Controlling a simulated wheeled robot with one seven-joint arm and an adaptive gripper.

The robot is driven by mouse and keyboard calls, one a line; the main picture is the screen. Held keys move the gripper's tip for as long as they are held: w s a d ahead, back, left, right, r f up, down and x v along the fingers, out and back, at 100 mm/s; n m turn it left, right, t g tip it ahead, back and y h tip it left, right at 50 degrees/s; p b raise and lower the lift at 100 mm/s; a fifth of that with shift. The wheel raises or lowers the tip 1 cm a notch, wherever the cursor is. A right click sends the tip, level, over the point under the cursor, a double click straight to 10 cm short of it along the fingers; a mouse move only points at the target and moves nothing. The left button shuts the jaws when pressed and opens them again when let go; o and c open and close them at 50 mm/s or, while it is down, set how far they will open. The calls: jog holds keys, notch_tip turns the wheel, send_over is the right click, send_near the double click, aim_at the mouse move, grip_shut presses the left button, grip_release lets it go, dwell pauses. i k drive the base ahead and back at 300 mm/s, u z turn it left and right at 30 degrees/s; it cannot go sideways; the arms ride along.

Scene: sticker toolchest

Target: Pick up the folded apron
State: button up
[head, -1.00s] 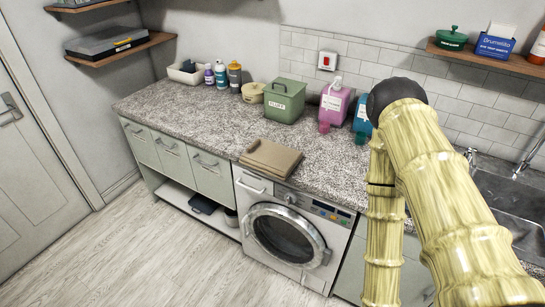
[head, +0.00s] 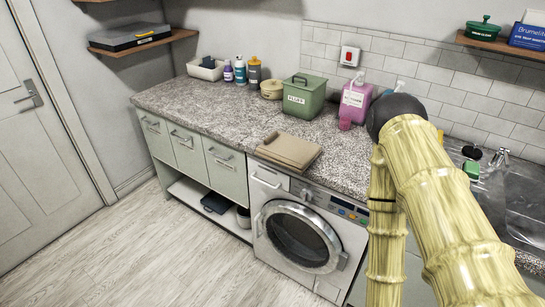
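The folded apron (head: 289,149) is a flat tan bundle. It lies on the granite counter above the washing machine, close to the counter's front edge, in the middle of the head view. My arm, with a bamboo-like yellow surface, fills the right side of the view. My gripper does not show in the view, so its state cannot be seen. Nothing covers the apron.
A green bin (head: 304,97) marked FLUFF stands behind the apron, with a pink bottle (head: 355,100) to its right. The washing machine (head: 298,237) is below. The counter (head: 205,108) left of the apron is clear. A sink (head: 525,205) is at the right.

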aim_at(294, 152)
jog(key=u, duration=0.45)
jog(key=k, duration=0.55)
jog(key=u, duration=0.85)
jog(key=i, duration=0.75)
jog(key=z, duration=0.45)
jog(key=i, duration=0.7)
jog(key=z, duration=0.7)
